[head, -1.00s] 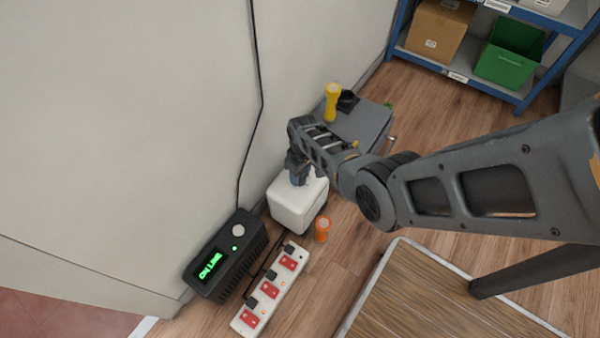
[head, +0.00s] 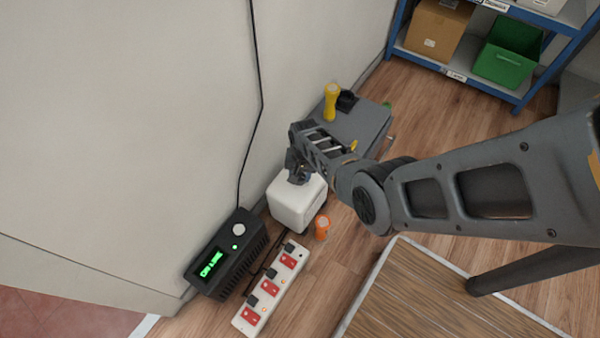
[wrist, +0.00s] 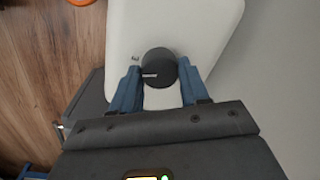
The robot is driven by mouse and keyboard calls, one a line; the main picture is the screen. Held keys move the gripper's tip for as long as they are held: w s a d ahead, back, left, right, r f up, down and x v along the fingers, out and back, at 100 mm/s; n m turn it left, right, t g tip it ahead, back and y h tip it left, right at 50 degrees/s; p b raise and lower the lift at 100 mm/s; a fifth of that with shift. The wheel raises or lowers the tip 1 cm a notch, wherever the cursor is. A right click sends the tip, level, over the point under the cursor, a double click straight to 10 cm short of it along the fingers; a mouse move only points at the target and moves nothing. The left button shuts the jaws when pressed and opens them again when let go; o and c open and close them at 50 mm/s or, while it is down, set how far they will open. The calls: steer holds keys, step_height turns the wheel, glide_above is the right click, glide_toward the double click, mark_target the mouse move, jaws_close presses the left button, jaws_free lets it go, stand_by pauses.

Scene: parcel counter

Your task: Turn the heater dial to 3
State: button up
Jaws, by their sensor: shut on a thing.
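The heater is a white rounded box (head: 296,207) on the floor by the wall. In the wrist view its white top (wrist: 200,25) fills the upper middle. The dial is a dark round knob (wrist: 158,64) on that top, with a light pointer line toward the left of the picture. My gripper (wrist: 160,78) is shut on the dial, one blue finger on each side. In the head view my gripper (head: 298,176) comes down on the heater top and hides the dial. A small mark shows beside the dial; I cannot read its number.
A black box with a green display (head: 225,255) and a power strip (head: 270,289) with red switches lie at the front. An orange cylinder (head: 322,227) stands right of the heater. A grey case (head: 362,125) with a yellow torch (head: 331,102) is behind.

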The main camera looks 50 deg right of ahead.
mark_target(302, 177)
steer(key=shift+m, duration=1.9)
steer(key=o, duration=1.1)
steer(key=shift+c, duration=0.2)
steer(key=shift+s+r+p, duration=0.15)
steer(key=shift+r+p, duration=1)
steer(key=shift+r, duration=0.8)
steer(key=shift+s+r+p, duration=0.15)
steer(key=shift+r+p, duration=1)
steer(key=shift+r, duration=0.8)
